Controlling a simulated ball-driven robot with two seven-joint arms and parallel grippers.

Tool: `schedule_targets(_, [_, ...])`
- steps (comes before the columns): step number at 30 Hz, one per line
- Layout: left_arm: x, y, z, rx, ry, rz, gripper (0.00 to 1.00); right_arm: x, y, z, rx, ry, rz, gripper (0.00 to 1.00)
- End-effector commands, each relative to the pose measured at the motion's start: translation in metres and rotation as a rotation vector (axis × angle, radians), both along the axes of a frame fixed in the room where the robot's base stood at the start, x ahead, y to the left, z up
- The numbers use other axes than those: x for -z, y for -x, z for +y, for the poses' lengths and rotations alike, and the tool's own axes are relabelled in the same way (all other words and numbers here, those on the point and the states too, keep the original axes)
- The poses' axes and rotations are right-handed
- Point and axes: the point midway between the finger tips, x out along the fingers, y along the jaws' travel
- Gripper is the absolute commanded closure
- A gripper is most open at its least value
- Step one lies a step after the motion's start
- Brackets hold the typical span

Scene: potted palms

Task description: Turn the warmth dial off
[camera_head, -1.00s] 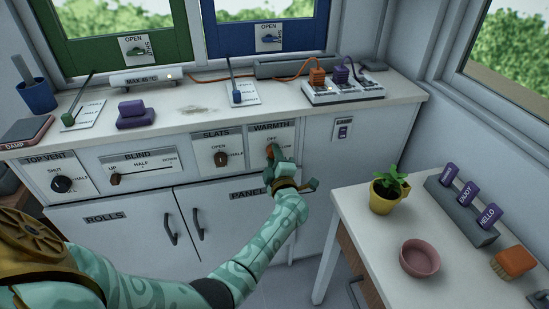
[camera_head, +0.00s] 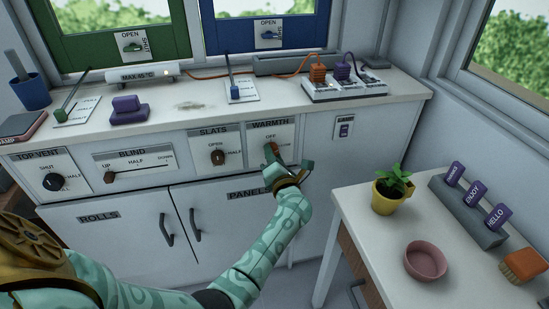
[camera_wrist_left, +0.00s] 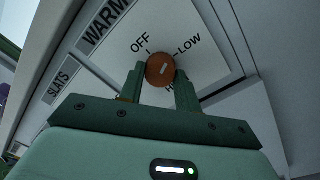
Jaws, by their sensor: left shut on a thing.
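The warmth dial is a round orange-brown knob (camera_wrist_left: 160,69) on a white plate marked OFF, LOW and a third, partly hidden word. Its short white mark slants roughly in line with the OFF tick. In the head view the dial (camera_head: 269,147) shows at the top of my left gripper, on the panel labelled WARMTH (camera_head: 270,125). My left gripper (camera_wrist_left: 161,78) has one finger on each side of the knob and is shut on it. It also shows in the head view (camera_head: 273,153). My right gripper is not in view.
The slats dial (camera_head: 217,157) is just left of the warmth panel, with the blind slider (camera_head: 110,177) and top vent dial (camera_head: 53,182) farther left. A small switch panel (camera_head: 344,128) is to the right. A side table holds a potted plant (camera_head: 390,190) and pink bowl (camera_head: 426,261).

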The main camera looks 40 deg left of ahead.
Motion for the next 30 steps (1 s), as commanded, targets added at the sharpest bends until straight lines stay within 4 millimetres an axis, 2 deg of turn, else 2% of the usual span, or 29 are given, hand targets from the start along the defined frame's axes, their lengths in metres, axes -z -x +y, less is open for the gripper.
schedule_targets(1, [0.005, 0.0, -0.001, 0.001, 0.03, -0.026, 0.9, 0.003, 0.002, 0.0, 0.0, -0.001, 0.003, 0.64])
schedule_targets(30, [0.006, -0.002, -0.003, -0.003, 0.607, -0.7, 0.9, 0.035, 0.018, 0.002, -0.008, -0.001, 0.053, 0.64])
